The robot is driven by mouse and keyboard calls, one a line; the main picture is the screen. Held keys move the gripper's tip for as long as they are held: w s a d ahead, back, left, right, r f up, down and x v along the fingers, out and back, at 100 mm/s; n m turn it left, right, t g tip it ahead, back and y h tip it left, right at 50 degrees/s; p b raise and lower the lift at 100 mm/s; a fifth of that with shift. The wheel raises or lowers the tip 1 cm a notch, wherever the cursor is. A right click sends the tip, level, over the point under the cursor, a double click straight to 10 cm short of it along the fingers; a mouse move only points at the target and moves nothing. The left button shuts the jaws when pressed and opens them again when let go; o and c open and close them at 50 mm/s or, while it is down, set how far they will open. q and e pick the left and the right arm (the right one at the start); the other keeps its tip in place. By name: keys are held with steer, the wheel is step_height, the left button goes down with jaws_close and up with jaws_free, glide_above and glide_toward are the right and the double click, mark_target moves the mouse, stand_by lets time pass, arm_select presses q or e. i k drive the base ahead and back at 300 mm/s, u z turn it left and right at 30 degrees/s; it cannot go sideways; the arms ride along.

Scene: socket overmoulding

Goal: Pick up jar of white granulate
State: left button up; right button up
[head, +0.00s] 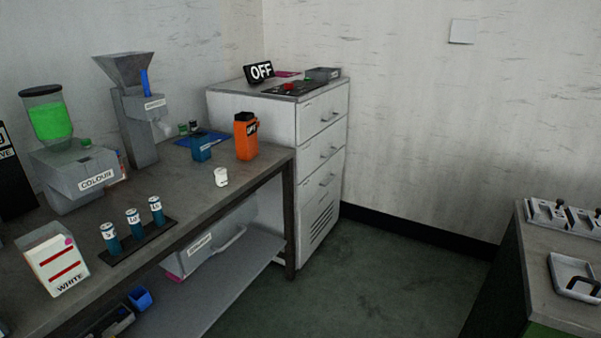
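A pale, block-shaped container (52,262) with red stripes and a label reading WHITE stands near the front left of the workbench. It is the only thing I see marked WHITE; I cannot tell whether it is a jar or what it holds. A small white cup-like item (221,177) stands near the bench's front edge, further right. Neither of my grippers shows in the head view.
On the workbench (195,205) stand several blue cylinders in a dark rack (140,243), a grey COLOUR unit with a green hopper (48,118), a grey funnel machine (132,115) and an orange canister (246,138). A drawer cabinet (322,150) adjoins the bench. Open floor (370,275) lies right.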

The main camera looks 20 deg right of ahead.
mark_target(220, 174)
steer(key=u, duration=0.55)
steer(key=i, duration=0.7)
steer(key=u, duration=0.2)
